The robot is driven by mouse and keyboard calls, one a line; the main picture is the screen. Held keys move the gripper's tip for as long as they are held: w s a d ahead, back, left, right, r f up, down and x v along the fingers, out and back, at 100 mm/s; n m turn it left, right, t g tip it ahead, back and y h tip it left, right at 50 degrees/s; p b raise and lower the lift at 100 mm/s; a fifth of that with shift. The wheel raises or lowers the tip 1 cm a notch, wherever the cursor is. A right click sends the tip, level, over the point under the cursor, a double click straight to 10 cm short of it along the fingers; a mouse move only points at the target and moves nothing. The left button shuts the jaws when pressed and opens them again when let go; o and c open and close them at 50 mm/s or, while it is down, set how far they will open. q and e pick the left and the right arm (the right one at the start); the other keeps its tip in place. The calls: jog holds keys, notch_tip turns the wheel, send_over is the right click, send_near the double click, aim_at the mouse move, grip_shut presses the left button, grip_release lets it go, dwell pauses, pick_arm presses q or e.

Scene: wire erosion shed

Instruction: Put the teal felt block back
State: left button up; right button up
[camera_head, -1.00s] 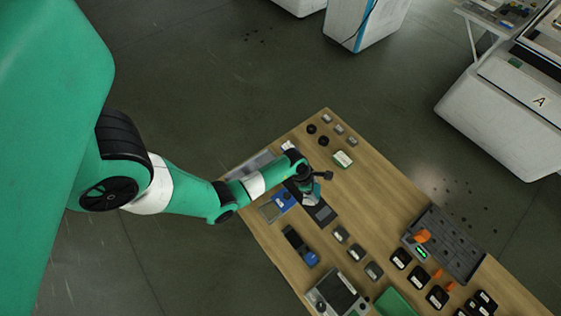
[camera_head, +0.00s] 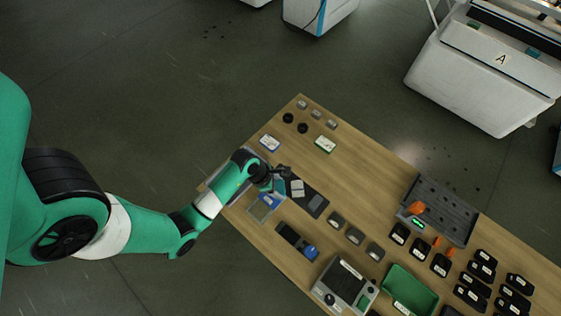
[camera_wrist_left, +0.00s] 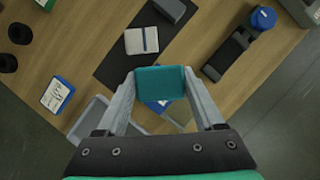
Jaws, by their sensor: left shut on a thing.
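The teal felt block (camera_wrist_left: 161,83) is between the fingertips of my left gripper (camera_wrist_left: 158,86) in the left wrist view, and the jaws are shut on it. In the head view my left gripper (camera_head: 277,180) is over the table by the upper-left end of a dark mat (camera_head: 313,203). The block is mostly hidden there by the gripper. The wrist view shows it apart from the pale striped block (camera_wrist_left: 142,40) on the mat. The height of the held block above the table is hard to tell. My right gripper is not in view.
A grey tray (camera_wrist_left: 88,117) lies beside the mat's end, partly under my left arm. A blue-edged card box (camera_head: 270,142), a green-edged one (camera_head: 325,144) and two black discs (camera_head: 302,128) lie nearby. Several grey blocks (camera_head: 355,236) stand right of the mat.

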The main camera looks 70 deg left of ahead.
pick_arm(q)
jog(key=shift+w+a+f+b, duration=0.15)
jog(key=shift+a+f+b, duration=0.2)
jog(key=shift+a+b, duration=0.15)
jog(key=shift+w+a+f+b, duration=0.15)
jog(key=shift+a+f+b, duration=0.15)
jog(key=shift+a+b, duration=0.2)
jog(key=w+a+f+b, duration=0.1)
jog(key=a+f, duration=0.1)
jog(key=w+a+f+b, duration=0.1)
jog(key=a+f, duration=0.1)
jog(key=w+a+f+b, duration=0.1)
jog(key=a+f+b, duration=0.1)
jog(key=shift+a+f, duration=0.1)
jog(key=shift+a, duration=0.2)
jog(key=shift+w+a+f, duration=0.1)
jog(key=shift+w+a, duration=0.1)
jog(key=shift+a+f+b, duration=0.15)
jog(key=shift+f+b, duration=0.75)
jog(key=shift+f, duration=0.9)
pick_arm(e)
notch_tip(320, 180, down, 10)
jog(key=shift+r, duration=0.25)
pick_arm(q)
jog(key=o, duration=1.3)
jog(key=shift+f, duration=0.1)
